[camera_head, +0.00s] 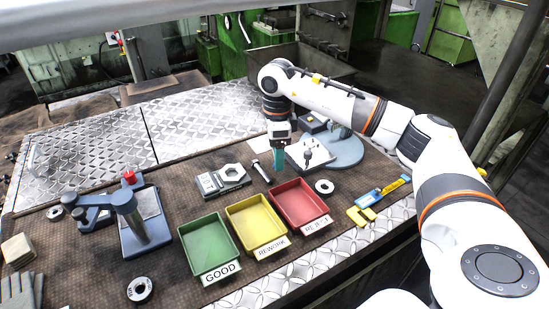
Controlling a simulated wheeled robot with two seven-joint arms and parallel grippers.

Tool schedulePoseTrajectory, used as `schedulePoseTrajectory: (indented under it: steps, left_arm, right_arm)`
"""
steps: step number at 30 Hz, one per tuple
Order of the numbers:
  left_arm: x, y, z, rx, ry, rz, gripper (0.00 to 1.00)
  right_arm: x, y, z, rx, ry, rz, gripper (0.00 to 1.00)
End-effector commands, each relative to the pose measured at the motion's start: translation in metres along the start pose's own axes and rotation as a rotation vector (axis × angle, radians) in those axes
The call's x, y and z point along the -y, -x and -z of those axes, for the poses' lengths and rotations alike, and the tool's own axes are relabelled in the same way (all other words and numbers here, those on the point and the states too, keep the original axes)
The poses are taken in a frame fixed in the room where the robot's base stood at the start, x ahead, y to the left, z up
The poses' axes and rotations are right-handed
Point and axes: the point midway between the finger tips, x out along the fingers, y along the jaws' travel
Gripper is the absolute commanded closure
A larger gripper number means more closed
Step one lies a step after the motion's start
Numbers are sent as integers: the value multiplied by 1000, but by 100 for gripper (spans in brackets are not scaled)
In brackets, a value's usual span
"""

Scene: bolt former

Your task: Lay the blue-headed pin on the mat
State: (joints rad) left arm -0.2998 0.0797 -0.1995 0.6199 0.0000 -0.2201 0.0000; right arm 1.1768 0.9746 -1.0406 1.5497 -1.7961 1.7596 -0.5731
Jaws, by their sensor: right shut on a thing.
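My right gripper (278,166) hangs down over the bench, left of the pale block (318,151). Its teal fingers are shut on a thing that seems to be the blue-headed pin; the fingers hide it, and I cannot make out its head. I see no blue head elsewhere. Small pins stand on the pale block. The brown textured mat (182,199) covers the middle of the bench. I cannot tell whether the fingertips or the held thing touch it. My left gripper is not in view.
A bolt (262,172) lies just left of the gripper, beside a grey gauge block with a hex nut (232,173). Green (207,244), yellow (257,226) and red (299,204) trays stand in front. A blue-grey press (140,225) stands left.

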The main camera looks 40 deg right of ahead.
Motion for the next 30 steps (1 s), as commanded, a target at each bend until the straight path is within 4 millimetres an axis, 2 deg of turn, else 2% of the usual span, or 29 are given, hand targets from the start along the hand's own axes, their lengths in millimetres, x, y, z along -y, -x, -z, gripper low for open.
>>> schedulePoseTrajectory:
  steps: [3,6,16,17,21,30]
  left_arm:
    - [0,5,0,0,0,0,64]
    - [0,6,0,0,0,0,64]
    - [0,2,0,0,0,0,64]
    - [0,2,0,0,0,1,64]
    - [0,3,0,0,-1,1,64]
    - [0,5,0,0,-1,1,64]
  right_arm:
    - [1,-18,0,2,-1,4,53]
    - [0,-27,0,1,-1,1,53]
    - [0,-32,0,0,-1,0,53]
    - [0,-32,0,0,-1,0,26]
    - [0,-31,0,0,-1,1,6]
    - [0,-28,0,0,-1,0,6]
